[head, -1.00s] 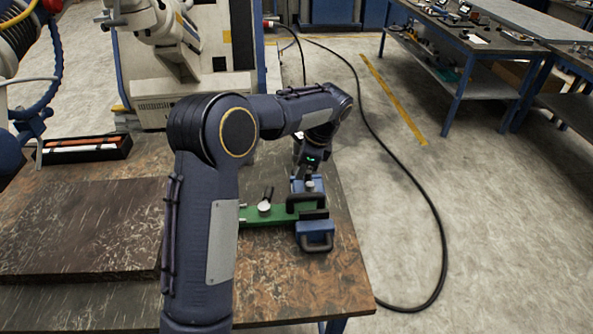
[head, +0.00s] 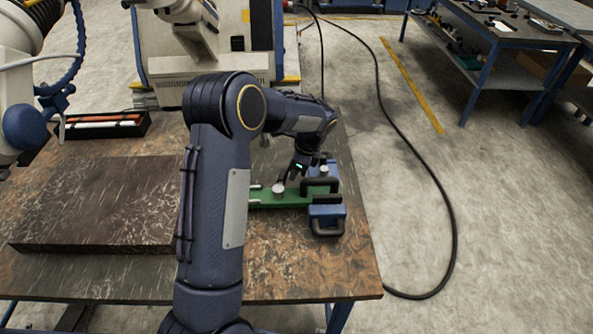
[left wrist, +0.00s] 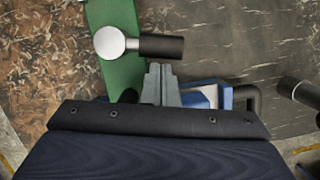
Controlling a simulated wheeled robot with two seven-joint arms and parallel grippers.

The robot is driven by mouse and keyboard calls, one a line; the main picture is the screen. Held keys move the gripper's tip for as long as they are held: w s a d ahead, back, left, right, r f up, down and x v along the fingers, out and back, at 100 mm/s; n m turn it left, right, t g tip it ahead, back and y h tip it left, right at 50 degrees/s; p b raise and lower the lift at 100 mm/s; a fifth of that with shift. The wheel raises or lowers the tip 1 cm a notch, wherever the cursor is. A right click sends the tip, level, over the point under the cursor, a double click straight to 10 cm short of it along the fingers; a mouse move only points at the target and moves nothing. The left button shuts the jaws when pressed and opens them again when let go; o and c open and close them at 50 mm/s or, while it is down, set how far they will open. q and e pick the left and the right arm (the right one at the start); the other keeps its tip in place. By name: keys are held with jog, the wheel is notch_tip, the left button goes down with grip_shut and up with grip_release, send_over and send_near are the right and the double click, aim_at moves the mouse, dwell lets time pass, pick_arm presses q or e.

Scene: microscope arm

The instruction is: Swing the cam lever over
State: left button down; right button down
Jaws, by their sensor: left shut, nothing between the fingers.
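The cam lever shows in the left wrist view as a round silver hub (left wrist: 109,42) with a short black handle (left wrist: 161,47) pointing right. It sits over a green bar (left wrist: 118,75). In the head view its silver hub (head: 278,190) stands on the green bar (head: 262,200), with the handle partly hidden by my gripper. My left gripper (left wrist: 160,72) is shut and empty, its tips close beside the handle; I cannot tell whether they touch. In the head view the gripper (head: 293,177) is small and dark, just right of the hub. My right gripper is not in view.
Blue blocks with black loop handles (head: 326,215) stand at the bar's right end. A dark slab (head: 95,205) covers the table's left. A tray with red and white rods (head: 105,125) lies behind it. A cable (head: 425,180) runs across the floor.

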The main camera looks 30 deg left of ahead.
aim_at(283, 171)
pick_arm(q)
jog(key=shift+w+a+n, duration=0.1)
jog(key=shift+a+n, duration=0.35)
jog(key=shift+n, duration=0.35)
jog(key=shift+a+n+g+p, duration=0.4)
jog(key=shift+n, duration=0.3)
jog(key=shift+a+n+g+h, duration=0.3)
jog(key=shift+a+n, duration=0.4)
jog(key=shift+n, duration=0.4)
jog(key=n, duration=0.1)
jog(key=a+n, duration=0.1)
jog(key=shift+s+a+n+g+h+p, duration=0.2)
jog(key=shift+s+n+g+h+p, duration=0.1)
jog(key=shift+n+p, duration=0.1)
jog(key=shift+s+a, duration=0.15)
jog(key=shift+a, duration=0.15)
jog(key=v, duration=0.8)
jog(key=shift+s+b, duration=0.1)
jog(key=shift+b, duration=0.3)
